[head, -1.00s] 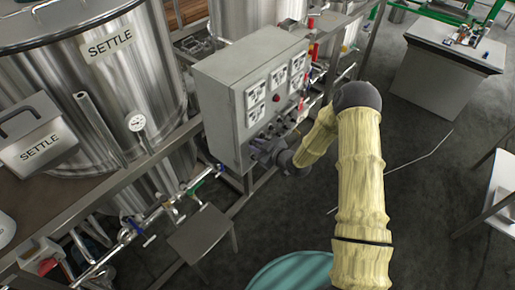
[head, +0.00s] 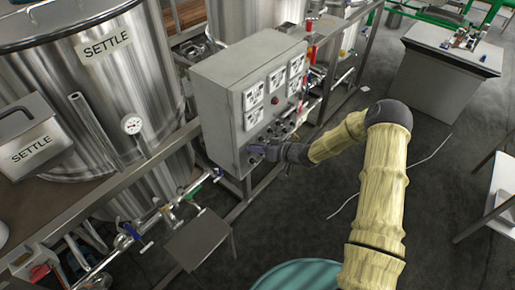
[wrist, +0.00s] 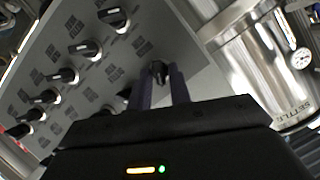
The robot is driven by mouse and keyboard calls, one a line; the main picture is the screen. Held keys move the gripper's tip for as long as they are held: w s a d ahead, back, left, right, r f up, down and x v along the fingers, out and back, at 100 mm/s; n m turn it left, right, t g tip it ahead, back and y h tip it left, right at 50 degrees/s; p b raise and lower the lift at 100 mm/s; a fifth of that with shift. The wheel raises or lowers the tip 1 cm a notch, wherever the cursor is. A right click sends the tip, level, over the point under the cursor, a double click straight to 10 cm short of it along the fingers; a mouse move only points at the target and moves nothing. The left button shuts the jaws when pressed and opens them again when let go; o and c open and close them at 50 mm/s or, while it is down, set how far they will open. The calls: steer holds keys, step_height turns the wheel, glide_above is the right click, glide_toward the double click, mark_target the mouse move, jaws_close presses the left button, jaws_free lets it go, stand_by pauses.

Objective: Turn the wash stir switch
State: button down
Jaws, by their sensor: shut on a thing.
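The grey control box (head: 215,100) carries a row of black switch knobs low on its front. My gripper (head: 257,151) is at the left end of that row in the head view, against the panel. In the wrist view, my gripper (wrist: 160,78) has its two fingers on either side of a dark switch knob (wrist: 158,70) and is shut on it. The knob's label cannot be read, so I cannot tell from the pictures whether it is the wash stir switch. Several other knobs (wrist: 85,48) with white pointer marks stand on the panel (wrist: 150,30).
A steel tank marked SETTLE (head: 90,75) stands left of the box and also shows in the wrist view (wrist: 260,60). Pipes with valves (head: 170,212) run below it. A teal round surface (head: 295,275) is near the bottom.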

steer(key=shift+w+m, duration=0.1)
steer(key=shift+m, duration=0.2)
steer(key=c, duration=1.5)
jaws_free()
steer(key=shift+d, duration=0.1)
steer(key=b+v, duration=0.3)
steer(key=v, duration=1.4)
steer(key=shift+d+f+b, duration=0.1)
steer(key=shift+d+b, duration=0.15)
steer(key=shift+b, duration=0.15)
